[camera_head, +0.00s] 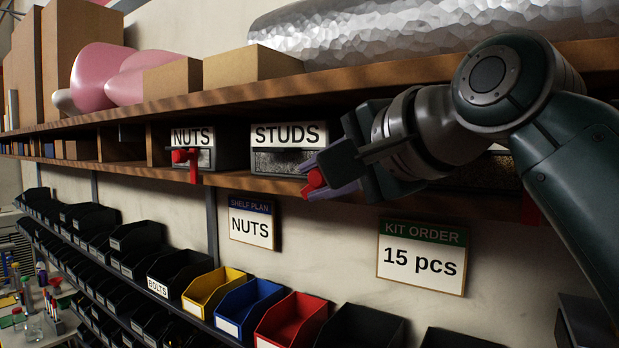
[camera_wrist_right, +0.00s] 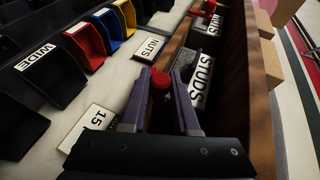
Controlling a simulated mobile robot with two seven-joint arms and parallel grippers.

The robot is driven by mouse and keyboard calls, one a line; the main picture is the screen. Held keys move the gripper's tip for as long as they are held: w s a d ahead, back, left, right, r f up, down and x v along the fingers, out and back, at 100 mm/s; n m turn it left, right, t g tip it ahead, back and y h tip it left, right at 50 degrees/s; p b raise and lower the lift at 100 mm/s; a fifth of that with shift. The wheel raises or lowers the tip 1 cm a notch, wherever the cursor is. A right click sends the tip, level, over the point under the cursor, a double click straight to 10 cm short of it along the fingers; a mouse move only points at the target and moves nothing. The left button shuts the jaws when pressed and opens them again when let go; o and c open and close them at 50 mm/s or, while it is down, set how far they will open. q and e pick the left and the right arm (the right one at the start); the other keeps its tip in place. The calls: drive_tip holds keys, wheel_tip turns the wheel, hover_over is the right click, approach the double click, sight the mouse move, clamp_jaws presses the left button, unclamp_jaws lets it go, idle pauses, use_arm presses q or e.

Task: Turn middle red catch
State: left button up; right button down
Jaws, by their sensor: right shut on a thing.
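The middle red catch (camera_head: 315,179) sits at the lower right of the drawer labelled STUDS (camera_head: 288,146), under the shelf. My right gripper (camera_head: 325,181) comes in from the right and is shut on this catch, with its purple fingers on either side. In the right wrist view the round red knob of the catch (camera_wrist_right: 160,79) shows between the fingertips; the rest of it is mostly hidden. Another red catch (camera_head: 186,156) hangs at the NUTS drawer (camera_head: 207,157) to the left, its handle pointing down. My left gripper is not in view.
The wooden shelf (camera_head: 230,108) runs just above the drawers. Below hang a NUTS sign (camera_head: 251,232) and a KIT ORDER sign (camera_head: 421,262). Yellow (camera_head: 210,291), blue (camera_head: 246,309) and red (camera_head: 290,322) bins stand lower down. My right arm covers the area right of the STUDS drawer.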

drive_tip(key=c, duration=0.7)
unclamp_jaws()
drive_tip(key=shift+o, duration=0.2)
drive_tip(key=v, duration=1)
drive_tip(key=shift+f, duration=0.15)
